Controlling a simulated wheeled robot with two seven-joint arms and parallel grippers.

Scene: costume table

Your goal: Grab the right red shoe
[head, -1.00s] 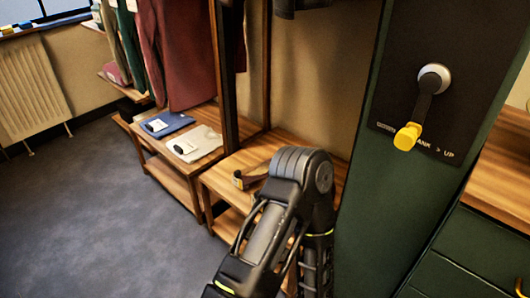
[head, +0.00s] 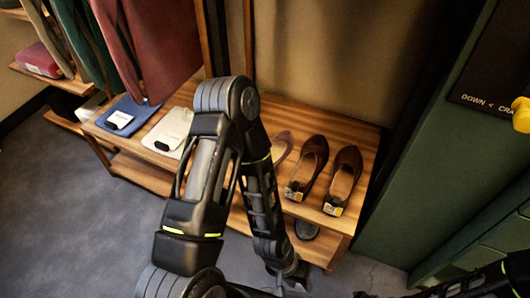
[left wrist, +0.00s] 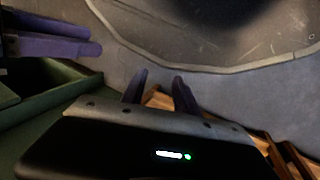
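A pair of brown shoes, the left one (head: 311,160) and the right one (head: 346,172), stands on the wooden bench with tags at the heels. A dull reddish shoe (head: 281,147) stands left of them, mostly hidden behind my left arm; its mate is not visible. My left gripper (head: 293,281) hangs low in front of the bench, apart from the shoes. In the left wrist view its two fingers (left wrist: 160,88) are spread with nothing between them. Purple fingers of what looks like my right gripper (left wrist: 65,46) show at upper left; their opening is unclear.
The wooden bench (head: 285,112) also holds a blue folded garment (head: 128,113) and a white one (head: 170,131). A dark rounded item (head: 306,229) sits below the shoes. Garments hang at upper left. A green cabinet wall (head: 415,165) bounds the right. Grey floor is open at left.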

